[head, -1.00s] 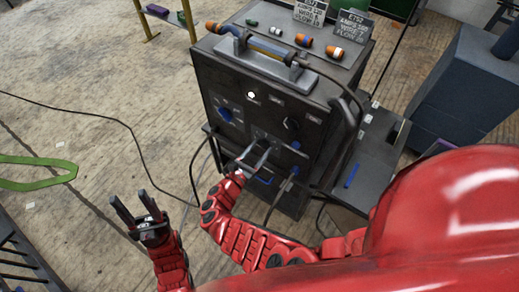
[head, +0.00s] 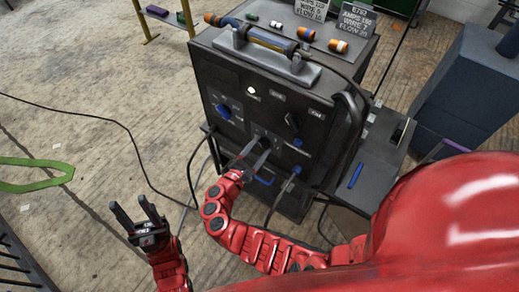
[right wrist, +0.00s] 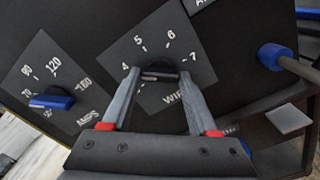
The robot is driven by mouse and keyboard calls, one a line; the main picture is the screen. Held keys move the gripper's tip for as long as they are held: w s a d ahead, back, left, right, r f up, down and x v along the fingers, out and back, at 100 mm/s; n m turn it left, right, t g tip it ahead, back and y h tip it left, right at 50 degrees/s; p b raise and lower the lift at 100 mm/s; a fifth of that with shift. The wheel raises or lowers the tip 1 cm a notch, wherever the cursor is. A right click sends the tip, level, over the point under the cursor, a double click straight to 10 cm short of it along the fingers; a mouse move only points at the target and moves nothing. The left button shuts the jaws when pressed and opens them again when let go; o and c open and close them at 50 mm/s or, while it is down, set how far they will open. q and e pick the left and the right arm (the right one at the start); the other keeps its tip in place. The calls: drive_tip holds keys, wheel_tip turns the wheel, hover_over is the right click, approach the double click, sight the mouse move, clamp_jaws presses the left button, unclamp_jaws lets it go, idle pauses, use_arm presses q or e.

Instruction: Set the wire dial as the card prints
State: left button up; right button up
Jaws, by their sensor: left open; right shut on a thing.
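The wire dial (right wrist: 160,74) is a small black knob on a grey plate marked with numbers including 4, 5, 6 and 7. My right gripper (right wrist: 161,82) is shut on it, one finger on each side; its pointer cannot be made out. In the head view my right gripper (head: 262,143) reaches the front panel of the dark machine (head: 305,185). Two printed cards stand on the machine top: the left card (head: 312,9) and the right card (head: 355,21), whose wire line seems to read 7. My left gripper (head: 140,224) is open and empty over the floor.
The blue amps dial (right wrist: 50,102) sits left of the wire plate. A blue cable plug (right wrist: 275,57) juts out at the right. A handle (head: 265,55) and several coloured cylinders (head: 338,46) are on top. Cables (head: 130,135) cross the floor.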

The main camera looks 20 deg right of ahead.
idle(0.5)
drive_tip(key=o, duration=1.4)
drive_tip(key=v, duration=0.7)
drive_tip(key=shift+s+a+b, duration=0.15)
drive_tip(key=shift+a+b, duration=0.1)
drive_tip(key=shift+b, duration=0.05)
